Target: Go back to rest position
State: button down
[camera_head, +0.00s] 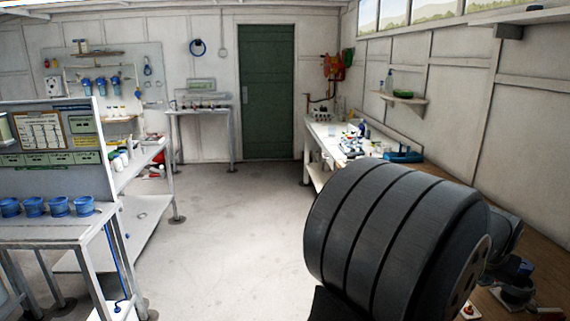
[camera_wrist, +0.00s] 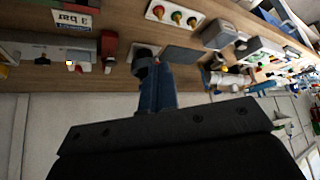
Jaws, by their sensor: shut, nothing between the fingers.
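My gripper (camera_wrist: 148,64) shows in the wrist view as a narrow dark blue piece with a darker tip, reaching out from a broad dark plate. It is shut, with nothing between its fingers. Its tip appears in front of the wooden bench top (camera_wrist: 190,72); I cannot tell the distance between them. In the head view a large dark ribbed part of my own arm fills the lower right, and the gripper itself is not visible there.
The wrist view shows a "3 bar" sign (camera_wrist: 73,19), a red-topped device (camera_wrist: 109,45) and a panel of coloured buttons (camera_wrist: 176,16). In the head view, a white workbench (camera_head: 330,140) with small items stands behind my arm. The middle floor (camera_head: 225,225) is clear before a green door (camera_head: 266,95).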

aim_at(531, 307)
jog(key=shift+m+g+h, duration=0.3)
jog(key=shift+m, duration=0.5)
jog(key=s+d+f, duration=0.1)
jog(key=d+f, duration=0.1)
jog(key=d, duration=0.2)
jog(key=s+d+f, duration=0.1)
jog(key=d, duration=0.4)
jog(key=s+d+f, duration=0.1)
jog(key=d+f, duration=0.1)
jog(key=d, duration=0.3)
jog(key=shift+s+d+f, duration=0.15)
jog(key=shift+f, duration=0.15)
jog(key=shift+d+f, duration=0.25)
jog(key=shift+f, duration=0.45)
jog(key=shift+a, duration=0.1)
